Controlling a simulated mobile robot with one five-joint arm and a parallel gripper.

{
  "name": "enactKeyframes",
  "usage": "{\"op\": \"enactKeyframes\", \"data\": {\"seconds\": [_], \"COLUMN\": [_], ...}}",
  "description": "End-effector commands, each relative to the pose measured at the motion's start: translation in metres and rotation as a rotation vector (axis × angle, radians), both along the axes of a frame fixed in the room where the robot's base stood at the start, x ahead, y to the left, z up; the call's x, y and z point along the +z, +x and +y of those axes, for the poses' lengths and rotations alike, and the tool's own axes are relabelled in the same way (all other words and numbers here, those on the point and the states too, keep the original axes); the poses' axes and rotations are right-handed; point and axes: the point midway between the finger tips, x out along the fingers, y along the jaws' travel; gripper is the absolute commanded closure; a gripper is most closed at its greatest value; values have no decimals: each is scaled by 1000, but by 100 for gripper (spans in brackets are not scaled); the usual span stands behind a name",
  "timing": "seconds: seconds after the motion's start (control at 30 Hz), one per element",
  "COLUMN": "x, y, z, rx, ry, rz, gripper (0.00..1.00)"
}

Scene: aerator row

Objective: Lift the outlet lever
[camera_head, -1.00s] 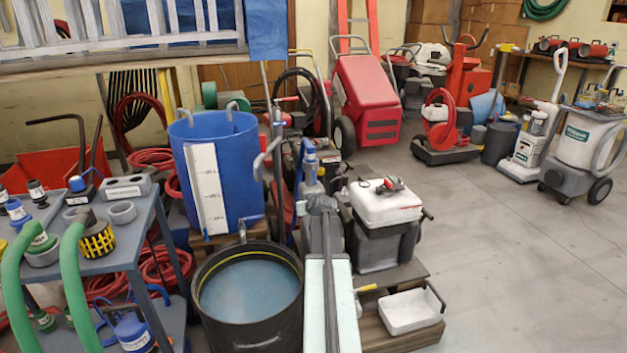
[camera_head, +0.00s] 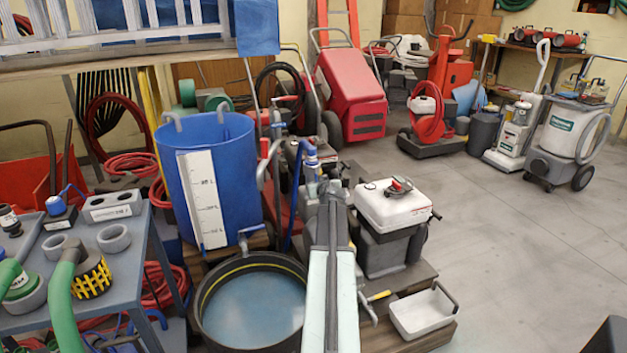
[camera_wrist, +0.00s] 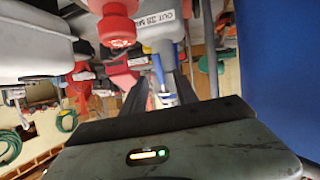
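My gripper (camera_head: 325,188) reaches forward from the bottom middle of the head view, right of the blue tank. In the wrist view its two dark fingers (camera_wrist: 161,86) stand apart, with a narrow blue and white part (camera_wrist: 158,70) showing beyond and between them. A blue and white upright fitting (camera_head: 311,153) stands just past the gripper in the head view; contact cannot be told. A pale cylinder with a label beginning "OUT" (camera_wrist: 158,20) is above the fingers in the wrist view, beside a red knob (camera_wrist: 118,30). I cannot tell which part is the outlet lever.
The blue tank (camera_head: 232,160) has a blue-handled tap (camera_head: 250,233) over a black tub (camera_head: 212,330). A white-topped machine (camera_head: 388,210) is close right of my arm. A yellow handle (camera_head: 378,296) and white tray (camera_head: 422,314) are below it. Open floor (camera_head: 510,240) lies right.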

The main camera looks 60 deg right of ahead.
Motion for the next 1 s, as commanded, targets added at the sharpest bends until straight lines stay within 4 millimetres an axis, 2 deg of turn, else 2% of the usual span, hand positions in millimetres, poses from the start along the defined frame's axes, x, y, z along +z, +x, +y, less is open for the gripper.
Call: {"op": "enactKeyframes", "data": {"seconds": [0.13,0.27,0.6,0.87,0.9,1.0], "x": [-1,-7,-30,-30,-30,-30], "y": [-3,-1,29,31,31,30], "z": [-4,-17,-63,-66,-66,-66], "rx": [-7,-13,-22,-23,-23,-24], "ry": [1,1,1,0,0,0], "rz": [0,-1,0,0,0,0], "gripper": [65,65,65,65,68,95]}}
